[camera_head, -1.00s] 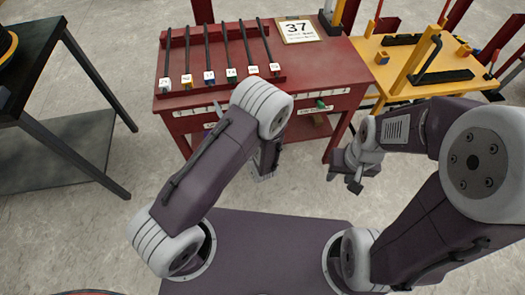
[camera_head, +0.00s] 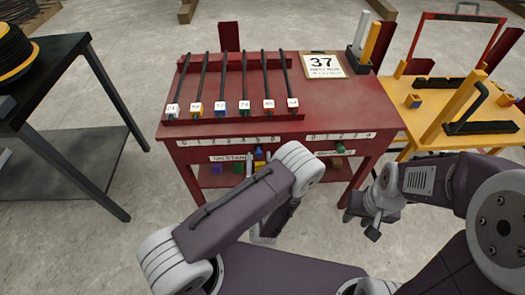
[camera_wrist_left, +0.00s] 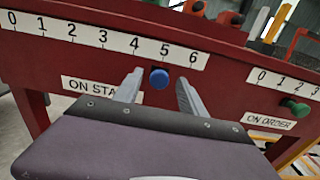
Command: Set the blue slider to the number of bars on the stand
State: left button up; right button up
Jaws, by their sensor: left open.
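Several dark bars (camera_head: 227,82) with numbered tags lie side by side on the red stand (camera_head: 330,95). The blue slider knob (camera_wrist_left: 159,78) sits below the 0 to 6 scale (camera_wrist_left: 100,35) labelled "ON STAND", about under the 5. It also shows small in the head view (camera_head: 259,150), just above my left arm. My left gripper (camera_wrist_left: 159,77) is open, with a fingertip on each side of the knob in the wrist view; contact cannot be told. My left gripper is mostly hidden by its arm in the head view. My right gripper (camera_head: 372,222) hangs right of the stand, away from the knobs.
A green knob (camera_wrist_left: 294,107) sits at the "ON ORDER" scale (camera_wrist_left: 285,82). A sign reading 37 (camera_head: 323,65) lies on the stand's top. A yellow table (camera_head: 415,120) stands at right, a dark table (camera_head: 60,60) at left. Coloured blocks lie on the lower shelf.

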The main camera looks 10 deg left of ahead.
pick_arm(q)
jog(key=shift+w, duration=0.15)
grip_shut()
dwell(1.4)
